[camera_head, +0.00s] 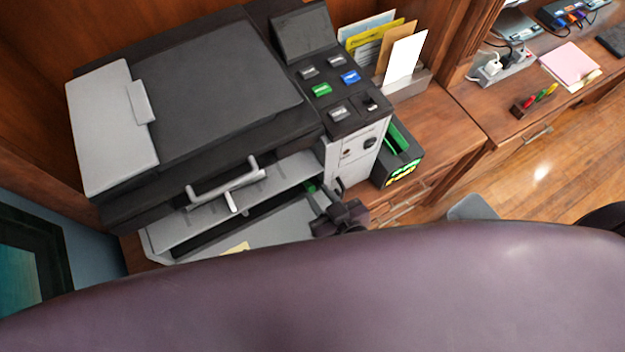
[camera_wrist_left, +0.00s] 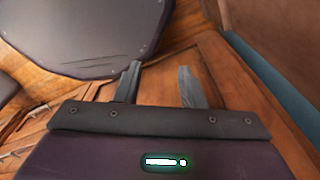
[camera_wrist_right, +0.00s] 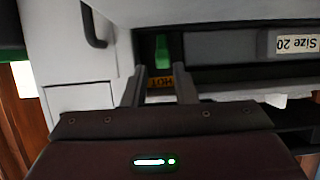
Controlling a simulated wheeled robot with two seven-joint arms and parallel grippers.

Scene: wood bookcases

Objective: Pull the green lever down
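The green lever (camera_wrist_right: 162,48) stands in the dark opening of the printer, above an orange "HOT" label (camera_wrist_right: 163,82), in the right wrist view. In the head view only a small green bit of it (camera_head: 310,187) shows beside my right gripper (camera_head: 322,203). My right gripper, also in its wrist view (camera_wrist_right: 160,74), is open, with its two fingertips to either side of the lever's lower end. I cannot tell whether they touch it. My left gripper (camera_wrist_left: 158,76) is open and empty in its own view, away from the printer; it is not in the head view.
The printer (camera_head: 215,85) has a dark lid, a silver handle (camera_head: 225,188) and a button panel (camera_head: 325,90). A black box with green inside (camera_head: 400,160) stands to its right. A large purple surface of my body fills the head view's bottom.

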